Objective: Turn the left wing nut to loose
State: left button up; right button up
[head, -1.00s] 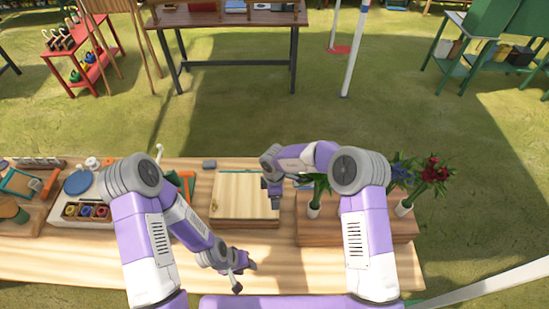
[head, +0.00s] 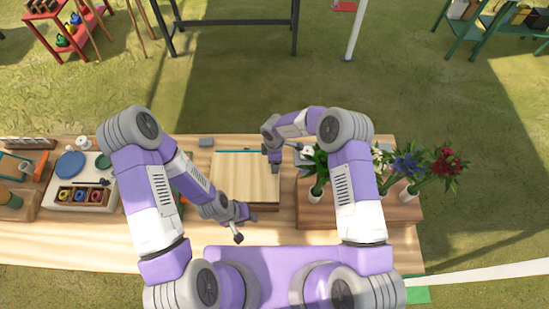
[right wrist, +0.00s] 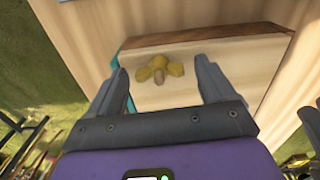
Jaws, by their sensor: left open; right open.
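A pale square wooden board (head: 246,177) lies on the workbench in the middle of the head view. In the right wrist view a yellow wing nut (right wrist: 154,68) with a brown stud sits on a wooden board face (right wrist: 180,95); I cannot tell whether it is the left one. My right gripper (right wrist: 158,85) is open, its fingers apart on either side of the wing nut in that view. In the head view it is at the board's right edge (head: 275,168). My left gripper (head: 245,227) is open and empty near the board's front edge.
A wooden box (head: 377,212) with potted flowers stands right of the board. On the left are a white tray (head: 68,163) with a blue disc (head: 70,164) and a divided box of coloured rings (head: 84,195). The front strip of the workbench (head: 75,240) is clear.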

jog(key=shift+f, duration=0.1)
jog(key=c, duration=1.1)
jog(key=shift+o, duration=0.2)
